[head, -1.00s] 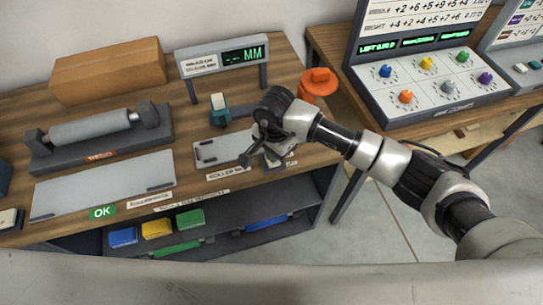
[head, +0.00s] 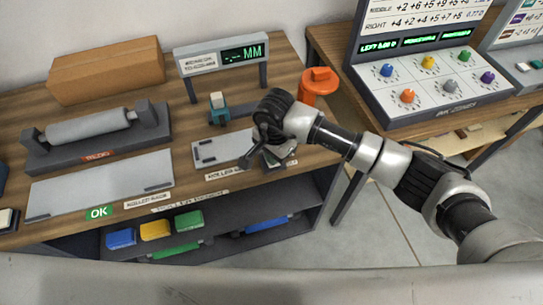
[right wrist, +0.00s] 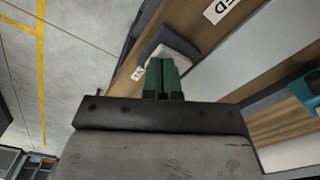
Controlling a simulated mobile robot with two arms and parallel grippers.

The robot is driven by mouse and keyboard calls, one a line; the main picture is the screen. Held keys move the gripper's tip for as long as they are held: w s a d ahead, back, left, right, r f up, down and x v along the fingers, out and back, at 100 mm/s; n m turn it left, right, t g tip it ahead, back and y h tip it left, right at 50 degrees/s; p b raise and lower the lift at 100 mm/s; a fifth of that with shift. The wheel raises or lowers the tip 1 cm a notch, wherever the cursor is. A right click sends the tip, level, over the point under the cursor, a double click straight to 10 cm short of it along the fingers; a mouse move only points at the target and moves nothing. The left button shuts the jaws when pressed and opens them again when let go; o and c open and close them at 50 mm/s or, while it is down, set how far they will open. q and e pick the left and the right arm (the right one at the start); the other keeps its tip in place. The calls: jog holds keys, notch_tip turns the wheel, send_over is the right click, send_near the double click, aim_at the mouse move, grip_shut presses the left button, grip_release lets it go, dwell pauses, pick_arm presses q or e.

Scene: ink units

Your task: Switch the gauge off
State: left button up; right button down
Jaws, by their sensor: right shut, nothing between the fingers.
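The gauge readout (head: 222,56) stands on two posts at the back of the wooden bench. Its dark screen is lit with green dashes and "MM". A teal gauge body (head: 218,112) with a pale top sits below it on the bench. A small dark box with a pale top (head: 283,153) lies at the bench's front right, partly hidden by my right gripper. My right gripper (right wrist: 163,78) is shut and empty, its green fingertips together over this box (right wrist: 178,46) in the right wrist view. I cannot tell whether they touch it. My left gripper is not in view.
A grey plate (head: 222,149) lies left of my right gripper. An orange object (head: 318,82) stands behind it. A roller on a stand (head: 90,128), a cardboard box (head: 105,70) and a long grey plate (head: 100,184) fill the left. A knob console (head: 435,85) is on the right table.

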jog(key=shift+f+b, duration=0.5)
jog(key=shift+s, duration=0.1)
jog(key=shift+r+p, duration=0.45)
jog(key=shift+r, duration=0.35)
jog(key=shift+r+p, duration=1.1)
jog(key=shift+r, duration=1.6)
